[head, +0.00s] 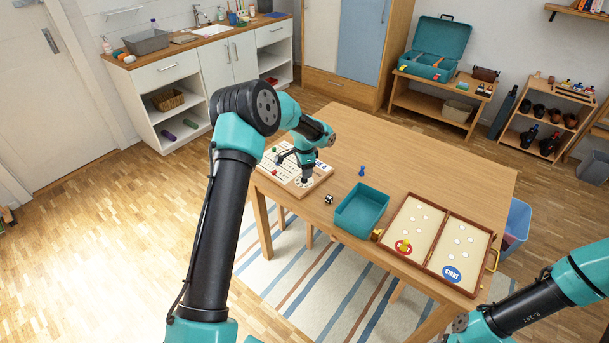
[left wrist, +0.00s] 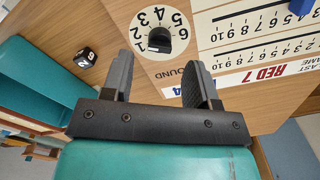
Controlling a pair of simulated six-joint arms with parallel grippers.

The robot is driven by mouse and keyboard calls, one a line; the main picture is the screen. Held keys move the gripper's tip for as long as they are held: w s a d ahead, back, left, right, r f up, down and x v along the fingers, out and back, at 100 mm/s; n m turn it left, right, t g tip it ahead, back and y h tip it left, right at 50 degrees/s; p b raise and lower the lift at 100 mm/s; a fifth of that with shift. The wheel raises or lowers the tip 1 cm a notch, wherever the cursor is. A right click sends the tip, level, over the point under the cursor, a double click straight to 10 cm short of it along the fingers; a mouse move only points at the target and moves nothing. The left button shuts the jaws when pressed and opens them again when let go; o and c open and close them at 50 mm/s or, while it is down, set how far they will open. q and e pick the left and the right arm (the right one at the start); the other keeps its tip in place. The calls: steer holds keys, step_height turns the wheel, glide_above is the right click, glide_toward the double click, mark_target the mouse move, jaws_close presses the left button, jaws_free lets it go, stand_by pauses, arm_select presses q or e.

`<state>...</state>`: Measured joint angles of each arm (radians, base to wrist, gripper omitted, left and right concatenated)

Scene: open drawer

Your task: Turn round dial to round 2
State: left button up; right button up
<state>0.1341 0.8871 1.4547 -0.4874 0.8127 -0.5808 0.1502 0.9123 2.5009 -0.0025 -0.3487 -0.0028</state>
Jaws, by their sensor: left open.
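The scoreboard (head: 270,168) lies on the near left part of the table, with printed number rows and coloured pegs. Its round dial (left wrist: 159,39) is a dark knob ringed by the numbers 1 to 6, beside the word ROUND. I cannot clearly tell which number the knob points at. My left gripper (head: 304,178) points down over the dial end of the board. In the left wrist view my left gripper (left wrist: 158,58) is open, its fingers apart on either side of the dial's near edge, with nothing between them. My right gripper is out of view; only its arm shows.
A black-and-white die (head: 328,198) and a blue pawn (head: 362,171) are near the board. A teal tray (head: 345,222) and an open wooden game box (head: 424,266) are to the right. The table's far part (head: 420,150) is clear.

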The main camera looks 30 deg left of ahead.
arm_select(q)
step_height(320, 180, up, 13)
steer(key=shift+r, duration=0.2)
stand_by(0.6)
